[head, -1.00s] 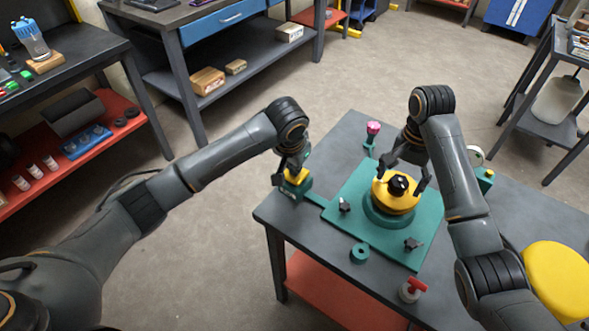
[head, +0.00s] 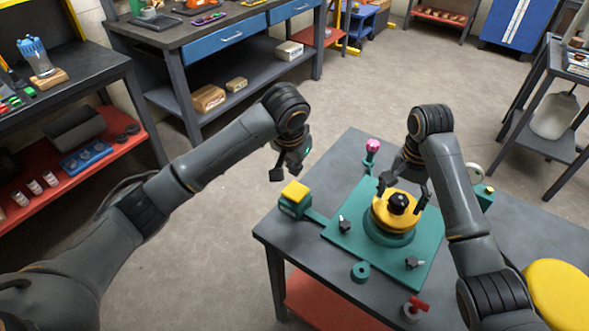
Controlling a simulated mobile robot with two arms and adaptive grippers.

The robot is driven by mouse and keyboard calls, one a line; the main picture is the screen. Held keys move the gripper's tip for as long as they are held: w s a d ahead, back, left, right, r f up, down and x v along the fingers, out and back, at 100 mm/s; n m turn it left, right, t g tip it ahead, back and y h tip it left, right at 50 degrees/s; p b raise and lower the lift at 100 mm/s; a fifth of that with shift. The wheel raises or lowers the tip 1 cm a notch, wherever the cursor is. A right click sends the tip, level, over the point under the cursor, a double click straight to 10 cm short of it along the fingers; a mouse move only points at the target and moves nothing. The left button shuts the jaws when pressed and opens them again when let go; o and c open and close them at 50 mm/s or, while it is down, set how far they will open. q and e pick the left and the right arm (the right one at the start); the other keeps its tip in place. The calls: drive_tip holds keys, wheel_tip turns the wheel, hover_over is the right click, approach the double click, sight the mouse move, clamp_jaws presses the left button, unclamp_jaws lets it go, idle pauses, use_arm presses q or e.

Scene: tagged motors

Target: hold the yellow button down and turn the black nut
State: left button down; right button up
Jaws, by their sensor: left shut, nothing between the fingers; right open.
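The yellow button (head: 295,191) sits on a small green box at the left end of the green fixture plate (head: 340,242). The black nut (head: 398,203) is on top of a yellow disc (head: 382,216) on a round green base in the middle of the plate. My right gripper (head: 402,193) is open, with its fingers on either side of the nut, over the yellow disc. Whether the fingers touch the nut or disc I cannot tell.
A pink knob (head: 372,146) stands behind the plate. Black knobs (head: 412,263) stand on the plate. A green ring (head: 360,272) and a red-handled part (head: 415,308) lie near the table's front. A yellow stool (head: 560,290) is at the right. A grey workbench (head: 170,40) stands behind.

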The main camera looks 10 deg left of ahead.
use_arm(q)
drive_tip(key=shift+r, duration=0.1)
use_arm(e)
drive_tip(key=shift+r, duration=0.1)
wheel_tip(320, 180, up, 8)
drive_tip(key=p, duration=1)
drive_tip(key=shift+p, duration=0.3)
use_arm(q)
wheel_tip(320, 180, up, 10)
use_arm(e)
drive_tip(key=shift+f, duration=0.2)
